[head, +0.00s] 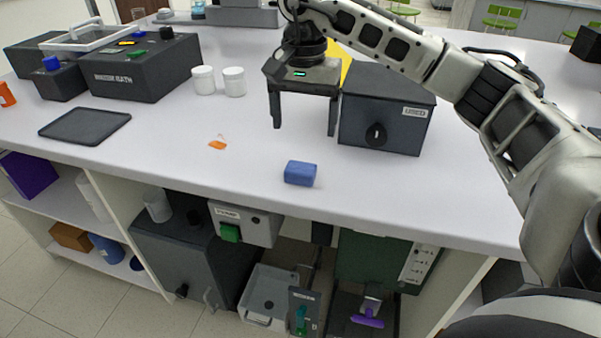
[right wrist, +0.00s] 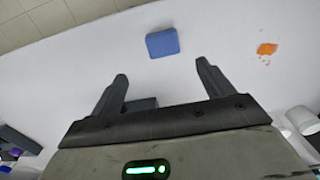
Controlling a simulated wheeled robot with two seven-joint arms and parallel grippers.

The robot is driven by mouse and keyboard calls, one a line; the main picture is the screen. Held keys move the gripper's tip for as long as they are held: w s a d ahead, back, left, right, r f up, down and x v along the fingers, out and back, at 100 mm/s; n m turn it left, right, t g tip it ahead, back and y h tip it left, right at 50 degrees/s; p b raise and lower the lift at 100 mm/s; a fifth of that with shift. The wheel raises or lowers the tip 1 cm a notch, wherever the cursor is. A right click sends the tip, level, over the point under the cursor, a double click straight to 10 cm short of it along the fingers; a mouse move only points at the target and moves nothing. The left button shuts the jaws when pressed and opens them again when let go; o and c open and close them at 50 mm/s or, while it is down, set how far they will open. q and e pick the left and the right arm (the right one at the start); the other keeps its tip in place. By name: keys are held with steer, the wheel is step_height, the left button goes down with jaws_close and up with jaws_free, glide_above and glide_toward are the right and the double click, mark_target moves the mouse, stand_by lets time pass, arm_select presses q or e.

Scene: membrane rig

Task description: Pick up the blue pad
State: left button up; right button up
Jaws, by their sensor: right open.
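The blue pad (head: 300,173) is a small rounded block lying on the white bench near its front edge. It also shows in the right wrist view (right wrist: 162,42), beyond and between the fingertips. My right gripper (head: 304,130) is open and empty, above the bench and behind the pad in the head view. Its two dark fingers point down and are apart from the pad. The right wrist view shows the same open fingers (right wrist: 162,70) with bare bench between them and the pad. My left gripper is not in view.
A dark grey box with a black knob (head: 385,112) stands just right of the gripper. An orange spill (head: 217,144) lies left of the pad. Two white jars (head: 234,82), a black tray (head: 85,126) and a binder bath (head: 145,73) stand further left. Bench around the pad is clear.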

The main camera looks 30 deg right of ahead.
glide_above(300, 167)
steer(key=f, duration=0.4)
steer(key=shift+s+d+f, duration=0.2)
steer(key=shift+d+f, duration=0.05)
steer(key=shift+w+a+f+p, duration=0.15)
steer(key=shift+f+p, duration=0.25)
steer(key=shift+f, duration=0.9)
steer(key=shift+a+f+p, duration=0.1)
steer(key=shift+f+p, duration=0.25)
steer(key=shift+f, duration=0.95)
steer(key=c, duration=1.1)
